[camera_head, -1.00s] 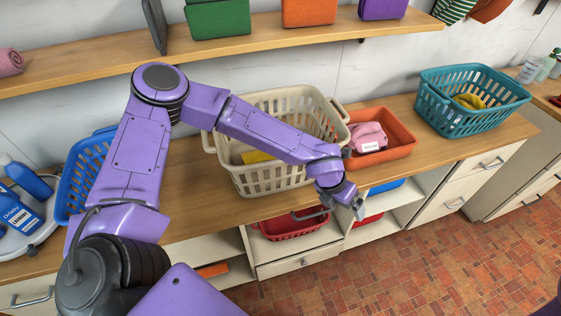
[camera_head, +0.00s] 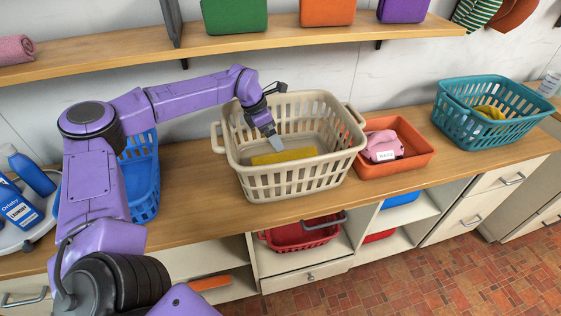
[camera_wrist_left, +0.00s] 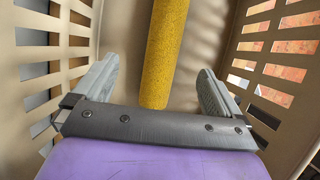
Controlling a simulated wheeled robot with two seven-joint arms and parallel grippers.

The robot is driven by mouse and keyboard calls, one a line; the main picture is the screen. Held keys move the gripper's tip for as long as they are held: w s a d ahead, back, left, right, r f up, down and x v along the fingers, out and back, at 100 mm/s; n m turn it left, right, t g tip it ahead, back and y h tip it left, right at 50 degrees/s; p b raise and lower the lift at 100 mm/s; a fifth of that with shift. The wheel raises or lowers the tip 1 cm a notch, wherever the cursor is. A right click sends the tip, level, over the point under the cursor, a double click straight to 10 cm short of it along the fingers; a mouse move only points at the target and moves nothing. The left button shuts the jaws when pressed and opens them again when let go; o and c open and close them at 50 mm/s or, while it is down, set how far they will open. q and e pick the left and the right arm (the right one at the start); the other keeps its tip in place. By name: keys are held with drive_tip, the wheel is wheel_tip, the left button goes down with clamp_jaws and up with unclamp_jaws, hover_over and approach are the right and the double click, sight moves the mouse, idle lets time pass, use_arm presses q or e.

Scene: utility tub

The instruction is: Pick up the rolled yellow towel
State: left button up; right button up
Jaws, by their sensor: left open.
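The rolled yellow towel (camera_head: 284,156) lies on the floor of the cream basket (camera_head: 291,188), near its front wall. In the left wrist view the roll (camera_wrist_left: 160,58) runs away from me, between the two fingers in the picture. My left gripper (camera_head: 273,141) points down into the basket, above the towel at its left part. Its jaws (camera_wrist_left: 158,88) are open and empty, one finger on each side of the roll's line. I cannot tell the exact height between fingertips and towel. My right gripper is not in view.
The basket walls stand close around my left gripper. An orange tub (camera_head: 421,159) with a pink cloth (camera_head: 383,146) is at the right. A teal basket (camera_head: 470,127) stands farther right, a blue basket (camera_head: 143,180) at the left. A shelf (camera_head: 120,62) runs above.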

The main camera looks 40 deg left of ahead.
sight(281, 152)
use_arm(q)
drive_tip(key=p+x, duration=0.1)
drive_tip(key=x, duration=0.2)
drive_tip(key=s+p+x, duration=0.1)
drive_tip(key=x, duration=0.2)
drive_tip(key=p+x, duration=0.1)
drive_tip(key=x, duration=0.3)
drive_tip(key=shift+s+f+p, duration=0.25)
drive_tip(key=shift+s+p, duration=0.05)
drive_tip(key=shift+w+d+f, duration=0.15)
drive_tip(key=c, duration=1.3)
